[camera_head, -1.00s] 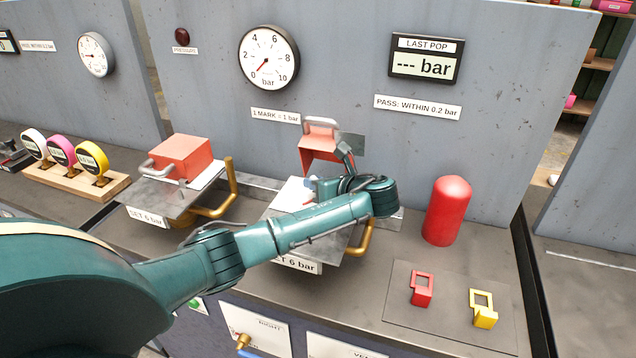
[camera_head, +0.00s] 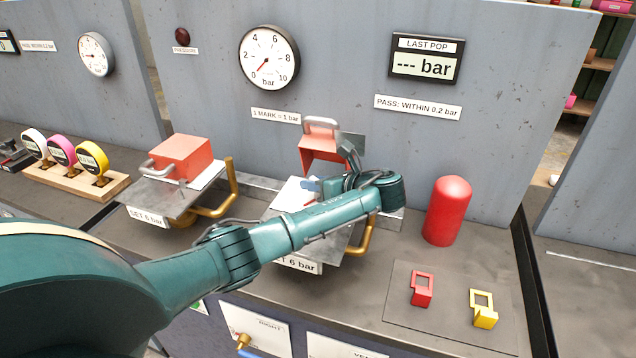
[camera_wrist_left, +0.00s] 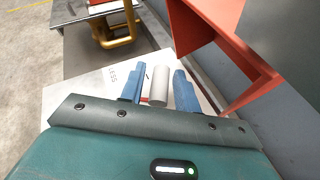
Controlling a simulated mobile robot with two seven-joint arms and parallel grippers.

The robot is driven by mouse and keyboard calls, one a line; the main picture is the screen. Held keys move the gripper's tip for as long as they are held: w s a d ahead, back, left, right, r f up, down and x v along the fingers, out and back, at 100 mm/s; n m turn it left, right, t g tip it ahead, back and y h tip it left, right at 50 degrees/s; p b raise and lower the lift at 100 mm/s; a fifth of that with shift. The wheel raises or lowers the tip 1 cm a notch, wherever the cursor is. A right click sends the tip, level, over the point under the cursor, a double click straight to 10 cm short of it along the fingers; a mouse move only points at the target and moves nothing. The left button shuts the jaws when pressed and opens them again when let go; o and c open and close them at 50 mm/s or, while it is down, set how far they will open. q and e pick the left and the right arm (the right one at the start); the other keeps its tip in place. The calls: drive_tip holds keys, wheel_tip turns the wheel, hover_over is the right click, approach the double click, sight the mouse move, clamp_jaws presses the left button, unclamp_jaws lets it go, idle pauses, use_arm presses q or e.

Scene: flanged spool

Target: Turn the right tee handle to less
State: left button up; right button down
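The right tee handle (camera_wrist_left: 160,86) shows in the left wrist view as a pale grey cylinder. It stands out from a white plate (camera_wrist_left: 95,97) printed with "LESS". My left gripper (camera_wrist_left: 159,89) has its two blue fingers on either side of the cylinder, with narrow gaps visible, so it looks open around it. In the head view the left gripper (camera_head: 311,186) is over the right-hand stand's white plate (camera_head: 283,197), and my wrist hides most of the handle. My right gripper is in neither view.
An open red cover (camera_head: 318,157) stands just behind the left gripper. A closed red cover (camera_head: 181,157) sits on the left stand. A red cylinder (camera_head: 447,212) stands to the right, with red (camera_head: 422,291) and yellow (camera_head: 485,313) tags in front. The grey panel (camera_head: 340,60) rises behind.

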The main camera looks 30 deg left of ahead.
use_arm(q)
drive_tip(key=shift+o, duration=0.7)
drive_tip(key=v, duration=1.3)
